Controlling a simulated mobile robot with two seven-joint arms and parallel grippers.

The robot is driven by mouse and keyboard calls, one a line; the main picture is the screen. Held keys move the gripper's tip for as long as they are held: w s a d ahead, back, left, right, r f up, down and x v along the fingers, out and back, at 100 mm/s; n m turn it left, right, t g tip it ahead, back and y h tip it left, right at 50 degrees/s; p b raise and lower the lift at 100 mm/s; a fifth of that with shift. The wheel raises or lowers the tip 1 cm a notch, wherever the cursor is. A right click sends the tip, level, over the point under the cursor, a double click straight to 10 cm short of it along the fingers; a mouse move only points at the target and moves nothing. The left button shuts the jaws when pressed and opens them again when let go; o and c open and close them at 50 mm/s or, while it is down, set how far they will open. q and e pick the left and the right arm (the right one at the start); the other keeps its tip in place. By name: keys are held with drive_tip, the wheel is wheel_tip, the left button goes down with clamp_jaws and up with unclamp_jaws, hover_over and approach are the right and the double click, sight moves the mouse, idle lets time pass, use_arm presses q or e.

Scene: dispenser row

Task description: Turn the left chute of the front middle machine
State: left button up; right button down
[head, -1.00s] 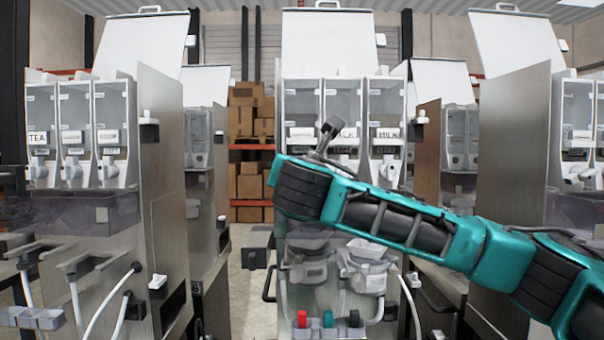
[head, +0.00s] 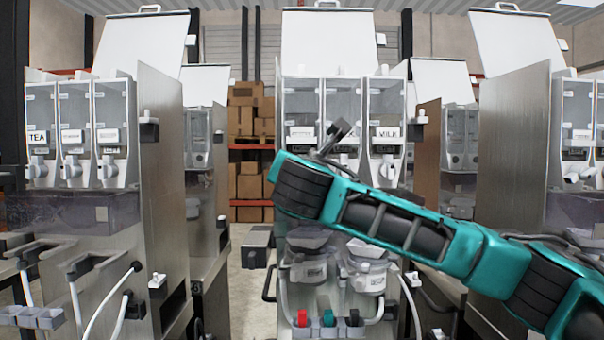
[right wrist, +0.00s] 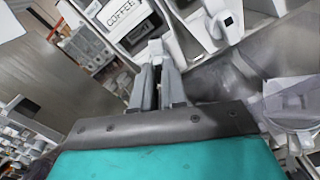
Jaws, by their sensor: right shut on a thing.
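The front middle machine (head: 322,100) stands in the centre of the head view with three clear canisters side by side. Its left canister (head: 301,100) carries a white label, too small to read there. In the right wrist view a label reads COFFEE (right wrist: 124,14), and a white chute (right wrist: 154,50) sits below it. My right gripper (right wrist: 158,88) is shut on this chute, its fingers pointing up at it. In the head view my teal right arm covers the gripper and most of the left chute. My left gripper is not in view.
A right canister labelled MILK (head: 388,132) has its chute just right of my arm. A left machine (head: 80,130) and a right machine (head: 575,130) flank the middle one.

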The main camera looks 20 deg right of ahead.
drive_tip(key=shift+f+m, duration=0.1)
drive_tip(key=shift+m, duration=9.1)
drive_tip(key=c, duration=1.2)
unclamp_jaws()
drive_tip(key=shift+o, duration=0.2)
drive_tip(key=b+v, duration=0.2)
drive_tip(key=v, duration=1.1)
